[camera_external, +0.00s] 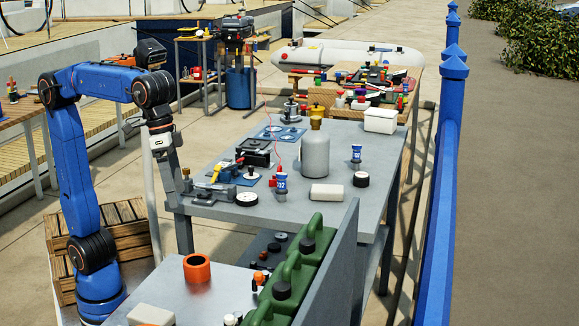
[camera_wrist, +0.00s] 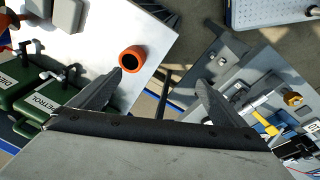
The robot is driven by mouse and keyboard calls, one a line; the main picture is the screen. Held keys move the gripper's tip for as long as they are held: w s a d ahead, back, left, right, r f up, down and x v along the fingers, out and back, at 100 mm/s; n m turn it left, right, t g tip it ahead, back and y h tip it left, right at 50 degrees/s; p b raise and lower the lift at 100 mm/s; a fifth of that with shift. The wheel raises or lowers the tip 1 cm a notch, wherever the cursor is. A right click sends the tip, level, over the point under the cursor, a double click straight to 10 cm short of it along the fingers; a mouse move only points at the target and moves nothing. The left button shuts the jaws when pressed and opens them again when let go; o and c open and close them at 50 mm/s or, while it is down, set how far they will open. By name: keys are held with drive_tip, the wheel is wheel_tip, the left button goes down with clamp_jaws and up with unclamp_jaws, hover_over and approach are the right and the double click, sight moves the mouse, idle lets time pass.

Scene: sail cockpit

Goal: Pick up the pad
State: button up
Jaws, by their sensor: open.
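A pale rounded block (camera_external: 151,315) that looks like a pad lies on the near grey table, cut off by the picture's bottom edge. A grey rounded block at the top left of the wrist view (camera_wrist: 68,12) looks like the same one. Another pale, pad-like block (camera_external: 327,194) lies on the far grey table; I cannot tell which is the pad. My gripper (camera_external: 183,183) hangs near the left edge of the far table, apart from both blocks. In the wrist view its fingers (camera_wrist: 160,79) are spread with nothing between them.
An orange ring (camera_external: 197,268) stands on the near table beside green jerrycans (camera_external: 291,274) and an upright grey panel (camera_external: 338,262). The far table (camera_external: 222,208) holds a grey bottle (camera_external: 315,157), a white box (camera_external: 380,121), small cans and tools. A gap separates the tables.

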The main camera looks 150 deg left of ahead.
drive_tip(key=w+a+r+n+g, duration=0.1)
drive_tip(key=w+a+n, duration=0.1)
drive_tip(key=a, duration=0.5)
drive_tip(key=w+a+r+n, duration=0.2)
drive_tip(key=a+n, duration=0.1)
drive_tip(key=a, duration=0.3)
drive_tip(key=n+g+h, duration=0.1)
drive_tip(key=n, duration=0.9)
hover_over(328, 188)
drive_tip(key=f, duration=0.3)
drive_tip(key=shift+d+f, duration=0.3)
drive_tip(key=shift+s+a+f+n, duration=0.1)
drive_tip(key=shift+a+n, duration=0.1)
drive_tip(key=shift+n, duration=0.1)
drive_tip(key=shift+f, duration=3.7)
drive_tip(key=shift+c, duration=0.7)
drive_tip(key=c, duration=1)
